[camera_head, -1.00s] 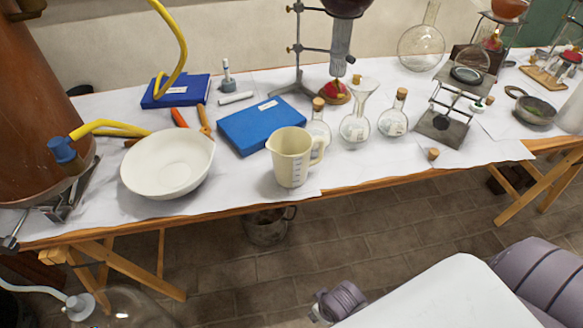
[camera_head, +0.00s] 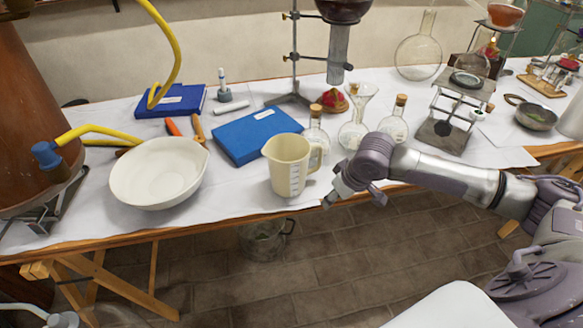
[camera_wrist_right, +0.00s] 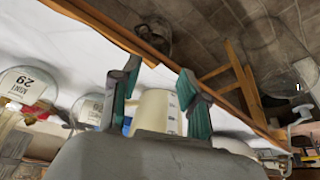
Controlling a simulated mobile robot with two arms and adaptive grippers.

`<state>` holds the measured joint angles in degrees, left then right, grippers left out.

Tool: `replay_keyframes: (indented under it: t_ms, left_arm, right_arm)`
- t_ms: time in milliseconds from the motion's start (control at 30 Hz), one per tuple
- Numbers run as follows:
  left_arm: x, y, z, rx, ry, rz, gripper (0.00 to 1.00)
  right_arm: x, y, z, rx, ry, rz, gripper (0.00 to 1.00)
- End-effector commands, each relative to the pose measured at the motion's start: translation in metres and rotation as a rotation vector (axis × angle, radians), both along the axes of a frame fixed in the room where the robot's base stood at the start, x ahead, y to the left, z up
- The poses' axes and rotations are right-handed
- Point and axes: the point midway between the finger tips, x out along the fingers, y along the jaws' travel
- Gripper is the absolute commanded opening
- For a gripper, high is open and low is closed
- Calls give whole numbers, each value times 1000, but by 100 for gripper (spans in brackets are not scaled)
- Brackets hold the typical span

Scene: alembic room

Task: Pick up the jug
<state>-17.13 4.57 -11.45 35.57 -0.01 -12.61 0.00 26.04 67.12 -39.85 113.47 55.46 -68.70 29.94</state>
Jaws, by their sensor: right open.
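The jug (camera_head: 287,168) is a cream measuring jug with a spout on the left and a handle on the right. It stands upright near the table's front edge. My right gripper (camera_head: 333,196) is at the front edge, just right of the jug and apart from it in the head view. In the right wrist view the jug (camera_wrist_right: 157,111) shows between the two teal-padded fingers of the open gripper (camera_wrist_right: 160,88), partly hidden by the gripper body. My left gripper is not in view.
A white bowl (camera_head: 158,175) stands left of the jug and a blue book (camera_head: 252,134) lies behind it. Corked flasks (camera_head: 316,135) and a conical-necked flask (camera_head: 353,133) stand close behind my right gripper.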

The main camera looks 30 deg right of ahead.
Motion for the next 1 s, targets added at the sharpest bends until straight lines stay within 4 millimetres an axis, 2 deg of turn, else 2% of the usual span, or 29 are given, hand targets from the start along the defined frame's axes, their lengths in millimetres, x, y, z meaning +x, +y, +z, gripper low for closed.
replay_keyframes:
  t_ms: [33, 100, 200, 500, 767, 1000]
  left_arm:
    - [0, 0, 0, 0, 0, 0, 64]
    - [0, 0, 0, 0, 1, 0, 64]
    - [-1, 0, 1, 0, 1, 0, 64]
    - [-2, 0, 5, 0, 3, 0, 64]
    - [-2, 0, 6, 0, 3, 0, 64]
    - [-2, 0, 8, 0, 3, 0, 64]
  right_arm:
    - [6, -19, 11, -4, -6, -45, 44]
    - [9, -32, 19, 2, -8, -86, 44]
    - [16, -39, 24, 10, -9, -112, 44]
    - [69, -36, 25, 11, -11, -112, 44]
    - [89, -36, 24, 9, -9, -109, 44]
    - [123, -33, 24, 11, -11, -111, 44]
